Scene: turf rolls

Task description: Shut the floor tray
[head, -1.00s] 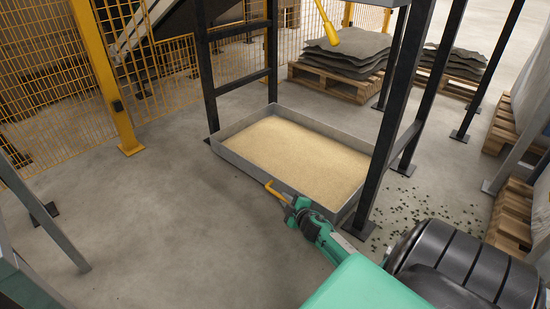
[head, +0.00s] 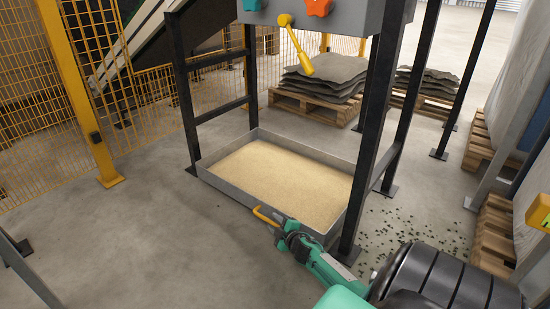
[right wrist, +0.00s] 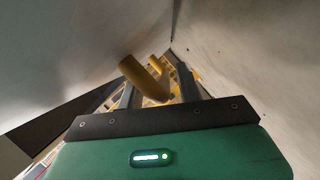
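The floor tray (head: 227,196) is a shallow grey metal tray filled with pale sand (head: 285,180). It lies on the floor between the dark legs of a frame, its front edge about level with the front legs. A yellow bar handle (head: 265,215) sticks out from its front side. My right gripper (head: 280,226) is low at this handle, coming from the front right. In the right wrist view the yellow handle (right wrist: 145,78) lies between or just before the grey fingers; whether they grip it I cannot tell. My left gripper is not in view.
The dark frame's front right leg (head: 365,150) stands close beside my right arm. A grey panel (head: 345,25) with a yellow lever (head: 295,45) hangs above the tray. Pallets with turf slabs (head: 325,75) stand behind. A yellow fence (head: 85,110) is at left. The floor in front left is clear.

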